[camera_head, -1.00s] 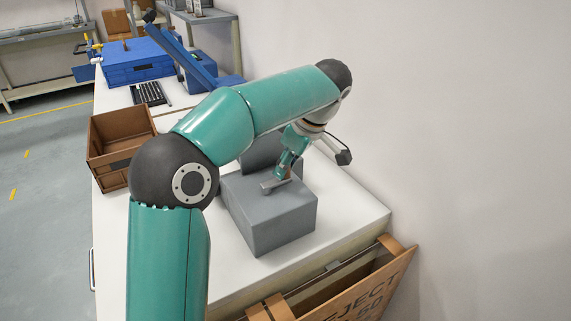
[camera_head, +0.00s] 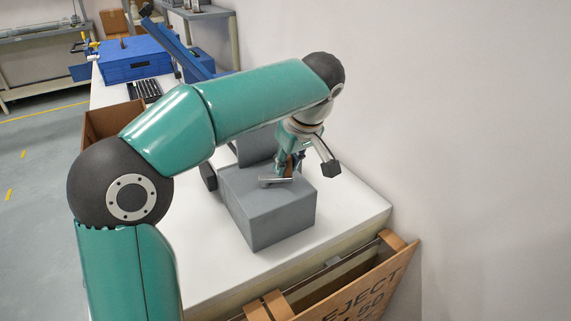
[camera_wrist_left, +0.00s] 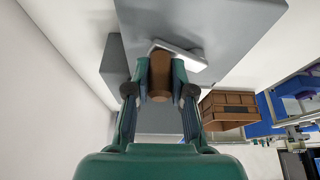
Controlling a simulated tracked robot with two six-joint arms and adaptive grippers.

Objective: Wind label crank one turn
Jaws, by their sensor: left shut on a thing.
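The label machine (camera_head: 268,219) is a grey box with a taller grey block behind it, standing on the white table. Its crank (camera_head: 274,182) is a pale metal bar on the top face, with an upright brown handle (camera_head: 289,168). My left gripper (camera_head: 287,165) is over the machine's top, shut on this handle. In the left wrist view the brown handle (camera_wrist_left: 159,76) sits between the two fingers, with the crank bar (camera_wrist_left: 182,54) running right from it. The fingers partly cover the handle. My right gripper is not in view.
A brown crate (camera_head: 103,124), a black keyboard (camera_head: 147,89) and a blue case (camera_head: 135,62) lie to the left and back. A wall (camera_head: 460,130) rises on the right.

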